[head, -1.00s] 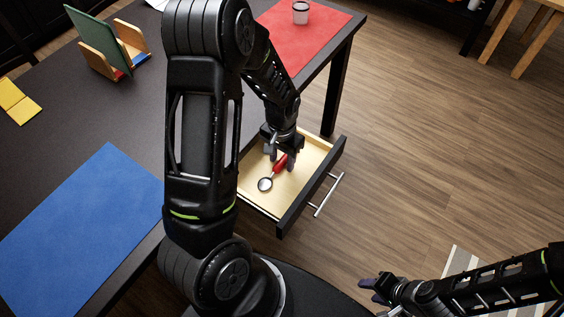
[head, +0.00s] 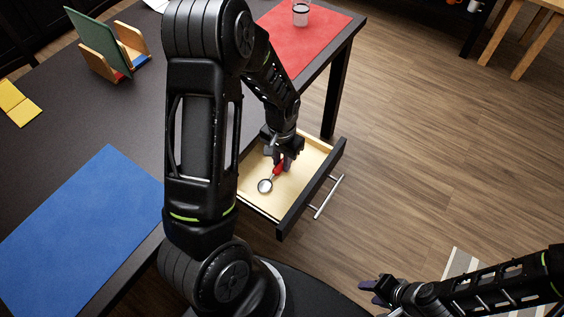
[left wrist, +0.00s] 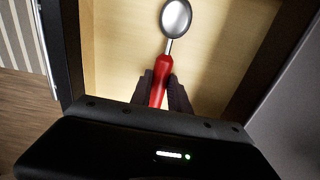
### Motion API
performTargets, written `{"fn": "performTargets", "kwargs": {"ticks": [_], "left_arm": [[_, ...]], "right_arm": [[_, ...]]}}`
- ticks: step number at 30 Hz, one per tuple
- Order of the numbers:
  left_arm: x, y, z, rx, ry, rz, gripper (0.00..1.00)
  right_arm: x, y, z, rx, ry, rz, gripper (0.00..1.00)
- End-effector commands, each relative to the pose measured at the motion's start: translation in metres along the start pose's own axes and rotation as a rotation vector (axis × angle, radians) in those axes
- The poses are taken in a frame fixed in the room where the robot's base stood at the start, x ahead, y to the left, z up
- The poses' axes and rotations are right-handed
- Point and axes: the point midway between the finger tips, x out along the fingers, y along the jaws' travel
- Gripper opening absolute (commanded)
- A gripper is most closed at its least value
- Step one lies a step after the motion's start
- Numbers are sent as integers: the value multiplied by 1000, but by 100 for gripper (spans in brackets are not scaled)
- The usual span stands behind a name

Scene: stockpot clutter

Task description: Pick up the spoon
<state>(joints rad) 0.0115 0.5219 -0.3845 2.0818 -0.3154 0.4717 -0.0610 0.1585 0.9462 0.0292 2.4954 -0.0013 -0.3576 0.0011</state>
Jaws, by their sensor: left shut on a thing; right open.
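The spoon (head: 266,185) has a silver bowl and a red handle, and it is in the open drawer (head: 253,205) under the table. In the left wrist view the spoon (left wrist: 160,82) points away from me, bowl at the top. My left gripper (head: 282,161) reaches down into the drawer. Its fingers (left wrist: 160,92) are shut on the red handle, one on each side. I cannot tell whether the spoon is clear of the drawer floor. My right gripper (head: 369,291) is open and empty at the lower right, away from the drawer.
The drawer's dark front with its metal handle (head: 328,197) faces the open wood floor. On the table are a blue mat (head: 80,230), a red mat (head: 300,40) with a cup (head: 300,14), a wooden rack (head: 115,62) and a yellow item (head: 18,102).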

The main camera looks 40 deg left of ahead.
Motion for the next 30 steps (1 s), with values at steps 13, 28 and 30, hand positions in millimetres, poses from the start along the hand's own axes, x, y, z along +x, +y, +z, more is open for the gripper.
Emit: {"fn": "performTargets", "kwargs": {"ticks": [13,28,30], "left_arm": [[-64,0,-2,1,6,0,0],[-100,0,0,0,0,0,0],[-100,0,0,0,0,0,0]], "right_arm": [[-2,-1,0,0,0,0,41],[-2,-1,0,0,0,0,41],[-2,-1,0,0,0,0,41]]}}
